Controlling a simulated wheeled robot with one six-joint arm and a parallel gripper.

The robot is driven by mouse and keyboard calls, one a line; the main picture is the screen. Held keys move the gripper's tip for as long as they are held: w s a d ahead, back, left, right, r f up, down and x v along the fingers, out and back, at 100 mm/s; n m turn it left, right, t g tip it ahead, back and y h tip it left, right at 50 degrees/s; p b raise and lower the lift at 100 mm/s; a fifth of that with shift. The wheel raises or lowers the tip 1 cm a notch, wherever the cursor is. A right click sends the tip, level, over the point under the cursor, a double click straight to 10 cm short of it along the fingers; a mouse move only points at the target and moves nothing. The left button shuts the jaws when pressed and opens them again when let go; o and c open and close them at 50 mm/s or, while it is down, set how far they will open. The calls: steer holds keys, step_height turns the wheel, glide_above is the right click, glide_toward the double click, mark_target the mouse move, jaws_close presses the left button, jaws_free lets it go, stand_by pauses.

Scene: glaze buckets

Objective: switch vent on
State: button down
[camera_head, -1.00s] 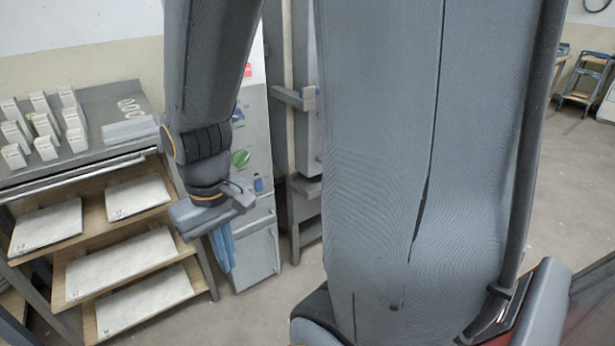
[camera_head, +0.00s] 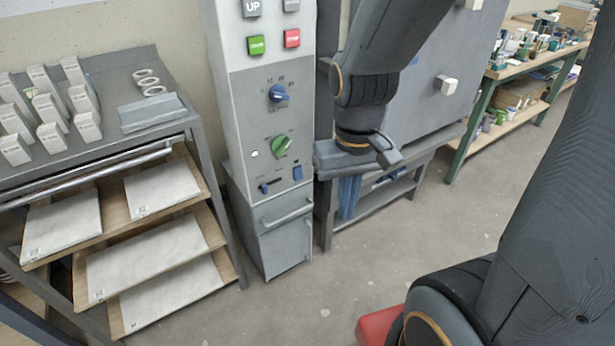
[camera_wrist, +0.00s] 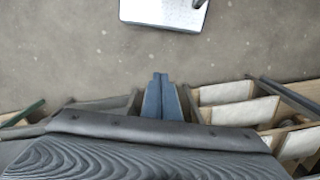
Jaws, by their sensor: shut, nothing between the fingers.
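A tall grey and white control panel (camera_head: 262,120) stands at the centre-left of the head view. It carries a green button (camera_head: 256,45), a red button (camera_head: 292,38), a blue knob (camera_head: 278,93) and a green knob (camera_head: 282,145). Low on its face are a blue rocker switch (camera_head: 297,172) and a small blue slide or lever (camera_head: 264,187). Their labels are too small to read, so I cannot tell which one is the vent. My gripper (camera_head: 348,212) points down to the right of the panel, apart from it. Its blue fingers (camera_wrist: 160,80) are shut and empty.
A rack (camera_head: 160,260) with boards stands left of the panel, with several white blocks (camera_head: 48,110) on top. A grey cabinet (camera_head: 430,85) on a stand is behind my arm. A workbench (camera_head: 520,65) stands at the back right.

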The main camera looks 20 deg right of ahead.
steer(key=w+d+f+m+t+y+b, duration=0.1)
steer(key=w+f+m+t+b, duration=0.3)
steer(key=w, duration=0.8)
steer(key=w+d+f+m+t+y+b, duration=0.2)
steer(key=w+f+m+t+b, duration=0.3)
steer(key=w+f+m+b, duration=0.3)
steer(key=w+d+f+m, duration=0.1)
steer(key=w+f+m, duration=0.1)
steer(key=w+f, duration=0.2)
steer(key=shift+w+d+f, duration=0.15)
steer(key=shift+w, duration=0.25)
steer(key=shift+w, duration=0.1)
steer(key=b, duration=0.3)
glide_toward(300, 179)
step_height(300, 179, down, 3)
steer(key=shift+w+a+f, duration=0.15)
steer(key=shift+w+a, duration=0.1)
steer(key=shift+w, duration=0.45)
steer(key=shift+w+a+f, duration=0.15)
steer(key=shift+w+a, duration=0.1)
steer(key=shift+w, duration=0.4)
steer(key=shift+w+a+f, duration=0.2)
steer(key=shift+w+a, duration=0.05)
steer(key=shift+w, duration=0.45)
